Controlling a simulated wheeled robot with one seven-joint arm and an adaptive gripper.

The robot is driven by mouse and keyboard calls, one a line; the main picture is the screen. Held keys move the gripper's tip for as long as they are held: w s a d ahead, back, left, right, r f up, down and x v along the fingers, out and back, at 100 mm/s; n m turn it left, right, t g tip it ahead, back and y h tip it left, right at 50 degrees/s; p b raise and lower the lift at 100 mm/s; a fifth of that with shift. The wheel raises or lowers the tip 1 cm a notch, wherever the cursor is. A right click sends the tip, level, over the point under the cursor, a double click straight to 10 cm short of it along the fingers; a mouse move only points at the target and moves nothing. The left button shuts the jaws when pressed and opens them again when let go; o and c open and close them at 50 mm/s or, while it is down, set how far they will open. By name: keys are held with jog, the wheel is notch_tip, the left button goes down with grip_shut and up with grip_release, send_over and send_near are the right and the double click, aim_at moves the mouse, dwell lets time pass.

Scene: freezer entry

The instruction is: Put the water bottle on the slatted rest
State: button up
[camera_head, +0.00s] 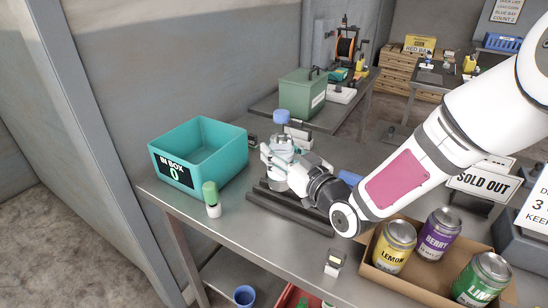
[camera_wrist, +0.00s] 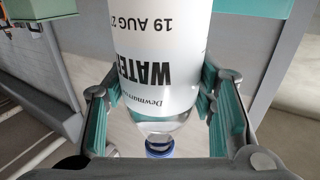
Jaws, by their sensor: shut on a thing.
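The water bottle (camera_head: 281,117) stands about upright in the head view, with its blue cap on top. My gripper (camera_head: 277,163) is shut on it and hides much of its body. In the wrist view the bottle's white label (camera_wrist: 158,60) reads upside down, and a teal-padded finger is on each side. The slatted rest (camera_head: 292,210), made of dark parallel bars, lies on the metal table below my gripper.
A teal bin marked 0 (camera_head: 213,165) and a green-capped small bottle (camera_head: 212,199) stand to the left. A cardboard tray (camera_head: 375,268) of cans is at the front right. A green box (camera_head: 303,95) stands behind. A small block (camera_head: 335,262) lies near the front edge.

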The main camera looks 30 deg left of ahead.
jog(key=x, duration=0.3)
jog(key=shift+a+f, duration=0.1)
jog(key=shift+a, duration=0.05)
jog(key=shift+w+f, duration=0.1)
jog(key=shift+f, duration=1.65)
jog(key=shift+f, duration=0.15)
jog(key=o, duration=1.7)
jog(key=shift+f, duration=0.1)
jog(key=shift+r, duration=0.2)
jog(key=v, duration=1.2)
